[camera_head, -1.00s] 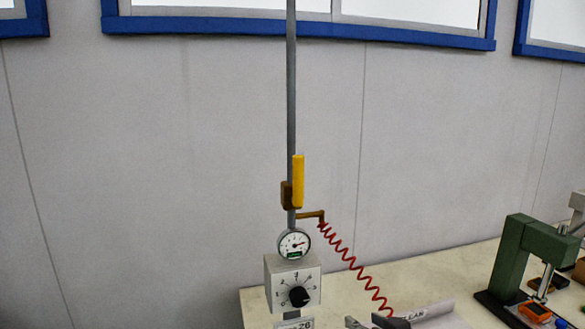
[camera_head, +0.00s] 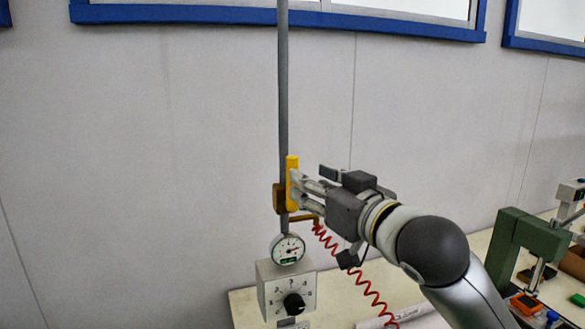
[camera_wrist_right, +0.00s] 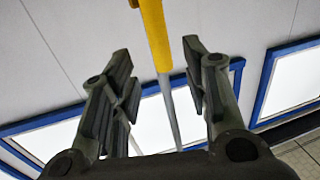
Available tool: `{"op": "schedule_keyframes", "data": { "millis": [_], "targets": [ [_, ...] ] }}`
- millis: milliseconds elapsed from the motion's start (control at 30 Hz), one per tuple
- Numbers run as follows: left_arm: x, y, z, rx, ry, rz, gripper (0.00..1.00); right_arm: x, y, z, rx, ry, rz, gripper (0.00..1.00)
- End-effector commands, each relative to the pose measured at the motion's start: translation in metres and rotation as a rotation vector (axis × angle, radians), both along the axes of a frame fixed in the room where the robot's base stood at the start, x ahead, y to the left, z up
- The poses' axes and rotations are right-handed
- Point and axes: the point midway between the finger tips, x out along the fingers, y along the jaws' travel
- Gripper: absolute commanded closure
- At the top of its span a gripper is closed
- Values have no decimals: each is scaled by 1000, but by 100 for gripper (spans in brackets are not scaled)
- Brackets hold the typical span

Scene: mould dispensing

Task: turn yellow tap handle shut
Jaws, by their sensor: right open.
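In the right wrist view the handle (camera_wrist_right: 155,35) shows between the two spread fingers of my right gripper (camera_wrist_right: 157,85), with a gap on both sides. Whether a finger touches the handle cannot be told. My left gripper is not in view.
Below the valve are a round gauge (camera_head: 287,249) and a box with a black dial (camera_head: 293,304). A red coiled hose (camera_head: 350,268) hangs under my right arm. A green press (camera_head: 530,238) stands on the bench at right. The wall left of the pipe is clear.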

Motion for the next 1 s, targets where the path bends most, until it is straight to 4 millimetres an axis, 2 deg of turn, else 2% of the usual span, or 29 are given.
{"op": "schedule_keyframes", "data": {
  "millis": [200,400,600,867,1000],
  "targets": [
    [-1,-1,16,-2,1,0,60,35,21,3,-1,1,0,57],
    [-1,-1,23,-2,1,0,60,55,33,2,-1,-1,-1,57],
    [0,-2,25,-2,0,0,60,64,37,1,-1,-1,-1,57],
    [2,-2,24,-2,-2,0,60,64,38,0,0,-1,-1,57],
    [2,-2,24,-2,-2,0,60,64,37,0,0,-1,-1,76]
  ]
}}
